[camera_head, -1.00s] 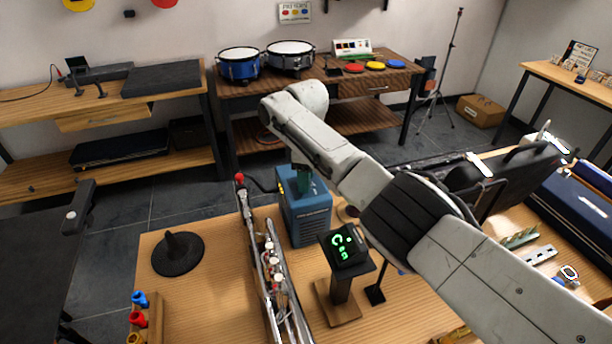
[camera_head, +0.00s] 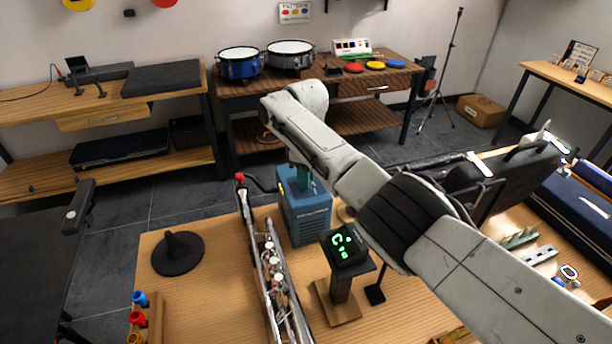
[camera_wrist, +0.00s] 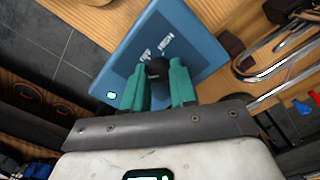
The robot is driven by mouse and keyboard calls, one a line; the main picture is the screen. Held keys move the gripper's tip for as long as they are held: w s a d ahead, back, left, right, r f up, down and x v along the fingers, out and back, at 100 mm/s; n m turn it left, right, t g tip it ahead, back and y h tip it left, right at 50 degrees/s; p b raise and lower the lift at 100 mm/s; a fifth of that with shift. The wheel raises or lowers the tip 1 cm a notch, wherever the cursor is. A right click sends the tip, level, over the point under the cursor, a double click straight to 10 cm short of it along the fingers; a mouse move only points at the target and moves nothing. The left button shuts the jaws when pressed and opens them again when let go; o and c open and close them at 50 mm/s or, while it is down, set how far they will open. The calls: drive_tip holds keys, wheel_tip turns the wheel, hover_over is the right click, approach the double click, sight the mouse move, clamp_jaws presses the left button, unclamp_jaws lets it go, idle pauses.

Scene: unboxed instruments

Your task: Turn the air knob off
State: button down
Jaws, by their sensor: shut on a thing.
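A blue box (camera_head: 306,212), apparently the air unit, stands on the near wooden table, and its top shows in the wrist view (camera_wrist: 185,30). A round black knob (camera_wrist: 158,68) sits on that top, with white lettering beside it that seems to include "HIGH". My gripper (camera_wrist: 160,76) has its two green fingers on either side of the knob, shut on it. In the head view my gripper (camera_head: 304,182) comes down onto the box top, and my arm hides the knob. The knob's exact pointer direction cannot be told.
A long metal instrument (camera_head: 268,262) lies just left of the box. A stand with a green-lit display (camera_head: 343,245) is in front. Bare tabletop (camera_head: 215,290) lies between.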

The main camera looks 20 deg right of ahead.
drive_tip(key=m, duration=1)
drive_tip(key=shift+r, duration=0.1)
idle(0.5)
drive_tip(key=shift+w, duration=0.1)
drive_tip(key=c, duration=0.9)
unclamp_jaws()
wheel_tip(320, 180, up, 11)
drive_tip(key=shift+b, duration=0.35)
drive_tip(key=shift+f, duration=0.2)
